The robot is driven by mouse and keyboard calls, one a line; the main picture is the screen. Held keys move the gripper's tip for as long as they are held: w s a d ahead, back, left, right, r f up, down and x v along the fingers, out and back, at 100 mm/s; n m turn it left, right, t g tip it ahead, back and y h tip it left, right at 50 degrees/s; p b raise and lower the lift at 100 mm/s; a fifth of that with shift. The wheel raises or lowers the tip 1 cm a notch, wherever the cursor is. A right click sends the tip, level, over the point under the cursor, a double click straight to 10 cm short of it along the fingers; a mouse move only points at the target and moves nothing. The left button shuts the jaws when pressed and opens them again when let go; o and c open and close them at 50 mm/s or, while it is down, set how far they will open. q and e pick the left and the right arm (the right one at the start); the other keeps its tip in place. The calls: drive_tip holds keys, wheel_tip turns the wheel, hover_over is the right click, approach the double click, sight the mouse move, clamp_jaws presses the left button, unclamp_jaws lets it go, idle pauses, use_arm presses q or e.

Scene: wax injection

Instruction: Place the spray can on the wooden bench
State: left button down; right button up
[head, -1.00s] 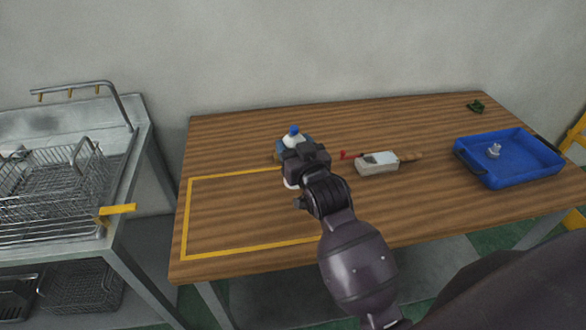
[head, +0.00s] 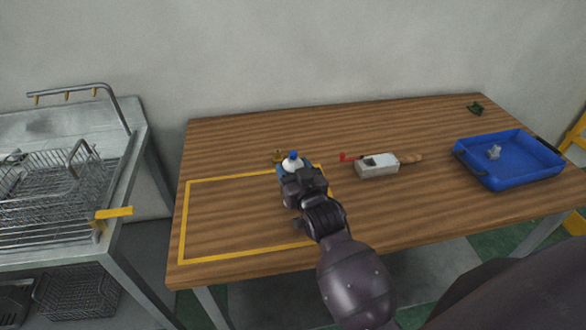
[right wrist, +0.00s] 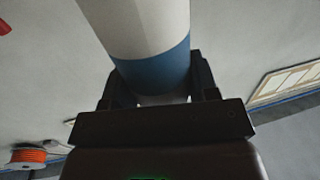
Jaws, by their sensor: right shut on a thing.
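The spray can (head: 292,163), white with a blue cap, is held by my right gripper (head: 298,178) over the wooden bench (head: 400,122). It stands about upright near the right end of the yellow-outlined area. In the right wrist view the white and blue can body (right wrist: 150,65) sits between the two fingers of my right gripper (right wrist: 158,88), which is shut on it. My gripper hides the can's lower part in the head view, so I cannot tell whether its base touches the bench. My left gripper is not in view.
A yellow outline (head: 184,220) marks a bare area at the bench's left. A grey-white tool (head: 377,168) with a wooden handle lies right of the can. A blue tray (head: 515,172) holds a small grey piece. A small green item (head: 475,108) lies behind. A metal sink stand (head: 130,160) is left.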

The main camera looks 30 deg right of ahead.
drive_tip(key=o, duration=1)
drive_tip(key=shift+f, duration=0.1)
drive_tip(key=shift+r, duration=0.25)
drive_tip(key=s+a, duration=0.1)
drive_tip(key=s, duration=1.1)
drive_tip(key=shift+f, duration=0.1)
